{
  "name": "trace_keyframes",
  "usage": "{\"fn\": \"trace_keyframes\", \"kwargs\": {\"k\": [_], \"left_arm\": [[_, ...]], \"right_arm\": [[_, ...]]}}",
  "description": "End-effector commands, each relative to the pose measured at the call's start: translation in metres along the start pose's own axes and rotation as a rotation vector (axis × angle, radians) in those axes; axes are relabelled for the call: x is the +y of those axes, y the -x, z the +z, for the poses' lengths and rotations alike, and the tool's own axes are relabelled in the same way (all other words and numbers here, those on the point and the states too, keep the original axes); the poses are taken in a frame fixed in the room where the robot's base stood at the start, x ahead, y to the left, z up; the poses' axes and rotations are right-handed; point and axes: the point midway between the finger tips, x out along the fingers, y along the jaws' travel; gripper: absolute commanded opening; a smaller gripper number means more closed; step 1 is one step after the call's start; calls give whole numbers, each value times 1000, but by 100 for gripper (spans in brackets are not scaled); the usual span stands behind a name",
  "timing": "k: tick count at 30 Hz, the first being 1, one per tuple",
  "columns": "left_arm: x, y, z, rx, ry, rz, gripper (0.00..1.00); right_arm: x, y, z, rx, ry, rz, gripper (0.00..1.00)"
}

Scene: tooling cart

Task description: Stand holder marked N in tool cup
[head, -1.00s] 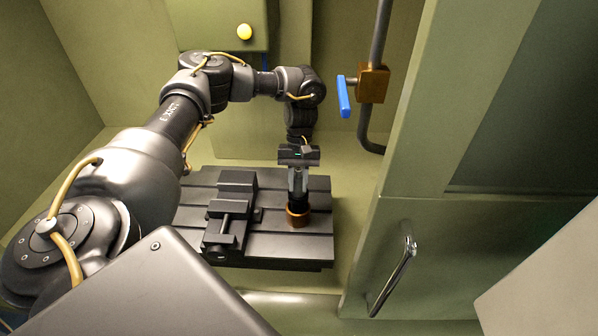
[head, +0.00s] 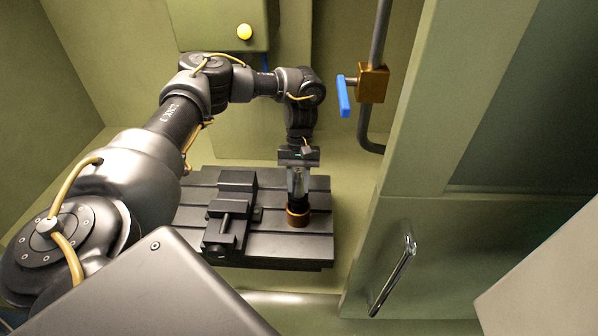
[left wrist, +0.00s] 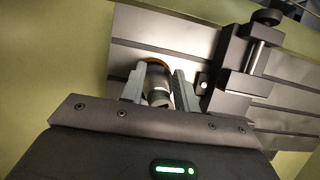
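The tool cup (head: 298,218), a copper-brown ring, stands on the dark slotted table, and part of its rim shows in the left wrist view (left wrist: 153,62). A dark and silver cylindrical holder (left wrist: 158,88) stands upright at the cup, its lower end seemingly inside it. No letter N is readable on it. My left gripper (head: 298,190) points straight down above the cup. Its two grey fingers (left wrist: 160,82) stand on either side of the holder with narrow gaps, so it looks open around it. My right gripper is not in view.
A dark vise (head: 230,205) sits on the slotted table (head: 270,248) just left of the cup. A blue-handled lever (head: 344,97) on a pipe is at the back right. A green cabinet door with a metal handle (head: 393,275) stands at the right.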

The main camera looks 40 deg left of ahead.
Motion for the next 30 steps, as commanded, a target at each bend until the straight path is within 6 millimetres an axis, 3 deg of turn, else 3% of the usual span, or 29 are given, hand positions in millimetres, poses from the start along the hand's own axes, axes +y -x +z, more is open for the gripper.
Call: {"fn": "trace_keyframes", "kwargs": {"k": [7, 13, 23, 30], "left_arm": [[0, 0, 0, 0, 0, -1, 31], [0, 0, 0, 0, 0, -1, 55], [0, 1, 0, 0, 0, -2, 56], [1, 33, -2, 6, 1, 0, 56]], "right_arm": [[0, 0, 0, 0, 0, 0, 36], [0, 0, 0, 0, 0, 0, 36], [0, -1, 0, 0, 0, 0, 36], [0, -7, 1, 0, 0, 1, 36]]}}
